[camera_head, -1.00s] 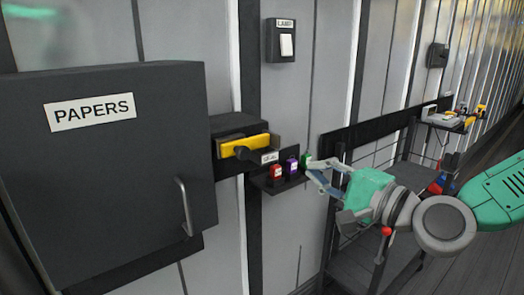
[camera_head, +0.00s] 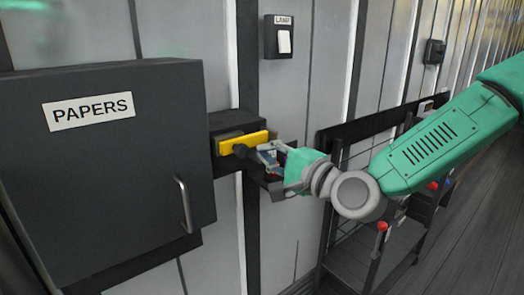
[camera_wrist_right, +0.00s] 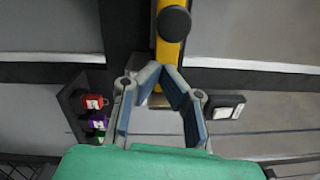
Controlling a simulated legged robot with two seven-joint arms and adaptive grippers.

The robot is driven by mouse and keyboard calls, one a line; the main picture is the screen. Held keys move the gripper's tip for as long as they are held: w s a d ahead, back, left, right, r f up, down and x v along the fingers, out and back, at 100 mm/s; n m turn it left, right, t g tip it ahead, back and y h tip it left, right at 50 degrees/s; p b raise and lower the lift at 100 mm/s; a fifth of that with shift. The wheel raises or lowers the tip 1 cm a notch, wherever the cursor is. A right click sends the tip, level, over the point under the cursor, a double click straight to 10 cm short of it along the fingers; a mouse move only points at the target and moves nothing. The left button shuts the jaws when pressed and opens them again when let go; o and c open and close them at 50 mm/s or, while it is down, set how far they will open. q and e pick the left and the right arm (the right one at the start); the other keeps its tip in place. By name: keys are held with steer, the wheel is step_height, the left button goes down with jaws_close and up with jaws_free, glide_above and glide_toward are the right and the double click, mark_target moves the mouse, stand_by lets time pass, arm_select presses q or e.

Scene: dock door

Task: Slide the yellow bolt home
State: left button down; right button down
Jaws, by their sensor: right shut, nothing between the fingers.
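The yellow bolt (camera_head: 257,137) lies level in a dark housing (camera_head: 232,124) on the wall, right of the papers cabinet. Its round black knob (camera_head: 240,151) sticks out from the front. My right gripper (camera_head: 264,152) is at the right end of the bolt, close to the knob, and its fingers are shut and empty. In the right wrist view the gripper's fingertips (camera_wrist_right: 162,72) meet in front of the bolt (camera_wrist_right: 170,54), with the knob (camera_wrist_right: 174,22) beyond them. I cannot tell whether the fingers touch the bolt. My left gripper is not in view.
The cabinet marked PAPERS (camera_head: 110,175) with its handle (camera_head: 184,205) stands at the left. A lamp switch (camera_head: 285,42) is above. A dark cart (camera_head: 345,255) stands at the right.

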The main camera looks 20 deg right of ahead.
mark_target(224, 152)
steer(key=shift+s+a+r, duration=0.1)
steer(key=shift+s+a, duration=0.15)
steer(key=shift+a, duration=0.5)
steer(key=shift+d, duration=0.1)
steer(key=a, duration=0.1)
steer(key=s+a, duration=0.1)
steer(key=a, duration=0.1)
steer(key=a+b, duration=0.1)
steer(key=a, duration=0.1)
steer(key=shift+s+a, duration=0.2)
steer(key=shift+s, duration=0.2)
steer(key=shift+d, duration=0.15)
